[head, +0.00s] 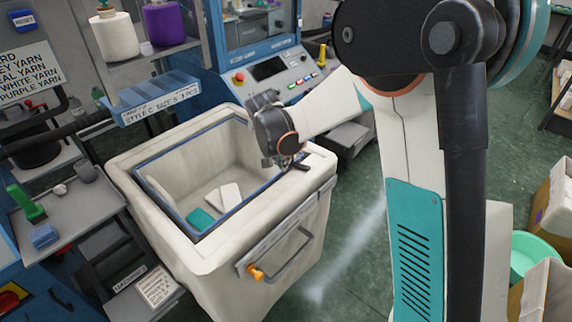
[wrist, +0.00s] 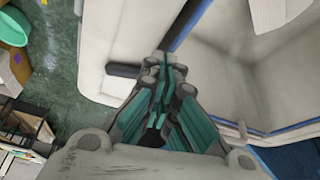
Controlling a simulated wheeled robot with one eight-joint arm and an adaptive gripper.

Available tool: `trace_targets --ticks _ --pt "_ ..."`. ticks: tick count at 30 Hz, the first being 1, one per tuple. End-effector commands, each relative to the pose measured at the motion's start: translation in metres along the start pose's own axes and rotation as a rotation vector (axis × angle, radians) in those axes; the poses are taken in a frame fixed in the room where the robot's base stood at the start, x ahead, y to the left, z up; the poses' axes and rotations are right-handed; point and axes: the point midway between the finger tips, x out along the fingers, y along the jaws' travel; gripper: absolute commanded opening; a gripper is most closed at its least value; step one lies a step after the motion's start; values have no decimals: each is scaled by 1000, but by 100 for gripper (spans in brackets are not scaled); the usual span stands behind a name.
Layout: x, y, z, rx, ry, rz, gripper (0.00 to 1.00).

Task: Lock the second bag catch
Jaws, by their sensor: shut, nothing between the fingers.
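My gripper (head: 290,163) is shut and empty, at the rim of the large cream bin (head: 215,262), at its right rear corner in the head view. In the wrist view the fingers of my gripper (wrist: 165,62) come together over the bin's rim. A small dark bar (wrist: 122,71), which may be a bag catch, lies on the rim beside the fingertips; I cannot tell whether they touch it. The bar is partly hidden by my gripper in the head view. A blue-edged frame (head: 190,140) lines the bin's opening. I cannot tell any catch's lock state.
The bin's front has a grey handle bar (head: 290,258) and an orange knob (head: 256,272). White and teal pieces (head: 203,219) lie inside the bin. A control panel (head: 268,70) stands behind, a grey shelf (head: 70,195) at left. Green floor (head: 345,215) is open at right.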

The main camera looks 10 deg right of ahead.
Motion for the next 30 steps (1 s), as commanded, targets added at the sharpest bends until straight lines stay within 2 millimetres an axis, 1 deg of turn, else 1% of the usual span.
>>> trace_targets --ticks 7,16,30 --pt "4 -7 -10 153 0 62 0" --pt "6 -10 -16 148 0 59 0" --pt "7 -11 -17 146 0 58 0"
